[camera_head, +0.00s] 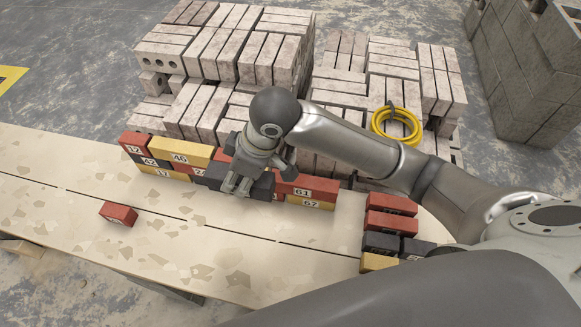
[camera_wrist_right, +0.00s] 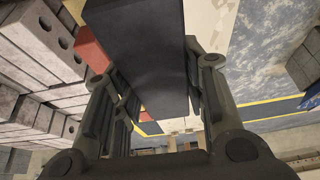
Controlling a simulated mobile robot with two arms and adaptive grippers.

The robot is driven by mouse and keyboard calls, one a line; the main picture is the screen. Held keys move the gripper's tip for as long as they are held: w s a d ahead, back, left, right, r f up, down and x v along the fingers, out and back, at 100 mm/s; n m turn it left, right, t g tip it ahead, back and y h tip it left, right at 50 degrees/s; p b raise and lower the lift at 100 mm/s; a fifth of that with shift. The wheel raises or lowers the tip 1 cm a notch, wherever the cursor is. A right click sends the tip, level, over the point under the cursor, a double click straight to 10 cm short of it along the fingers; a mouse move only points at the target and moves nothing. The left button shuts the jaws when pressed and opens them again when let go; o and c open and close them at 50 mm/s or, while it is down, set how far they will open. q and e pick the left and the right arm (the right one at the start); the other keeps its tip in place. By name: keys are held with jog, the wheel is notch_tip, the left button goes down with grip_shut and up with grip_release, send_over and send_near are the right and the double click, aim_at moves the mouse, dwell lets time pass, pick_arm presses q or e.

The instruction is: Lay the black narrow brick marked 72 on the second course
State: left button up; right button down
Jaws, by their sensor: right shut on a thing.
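My right gripper (camera_head: 235,188) is at the middle of the low brick wall and shut on a black brick (camera_head: 263,186). In the right wrist view the black brick (camera_wrist_right: 150,55) sits between the two fingers (camera_wrist_right: 155,100); no number is readable on it. The gripper covers part of the wall, so I cannot tell whether the brick touches the course below. The wall's upper course shows a yellow brick marked 46 (camera_head: 180,151) on the left and a red brick marked 61 (camera_head: 308,187) on the right. A yellow brick marked 62 (camera_head: 311,202) lies under 61. My left gripper is out of view.
A loose red brick (camera_head: 118,213) lies on the pale plank table (camera_head: 200,245) at left. Red bricks (camera_head: 391,204), black bricks (camera_head: 381,243) and a yellow brick (camera_head: 378,262) lie at right. Brick stacks (camera_head: 215,55) and a yellow coil (camera_head: 397,122) stand behind. The table's front middle is clear.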

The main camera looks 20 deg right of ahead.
jog(key=w+d+f, duration=0.2)
jog(key=d, duration=0.1)
jog(key=w+d+f, duration=0.2)
jog(key=d+f, duration=0.1)
jog(key=w+d+f+p, duration=0.1)
jog(key=w+d+f, duration=0.2)
jog(key=shift+d, duration=0.3)
jog(key=shift+w+d+f, duration=0.3)
jog(key=shift+f, duration=0.15)
jog(key=f, duration=0.2)
jog(key=f+p, duration=0.1)
jog(key=shift+w+d, duration=0.1)
jog(key=shift+d, duration=0.15)
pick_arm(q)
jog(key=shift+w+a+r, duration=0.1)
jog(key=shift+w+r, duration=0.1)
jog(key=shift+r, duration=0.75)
pick_arm(e)
jog(key=shift+f, duration=0.35)
jog(key=shift+f, duration=0.1)
jog(key=c, duration=1.3)
grip_release()
jog(key=shift+f, duration=0.15)
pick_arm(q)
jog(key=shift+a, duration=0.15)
pick_arm(e)
jog(key=o, duration=0.4)
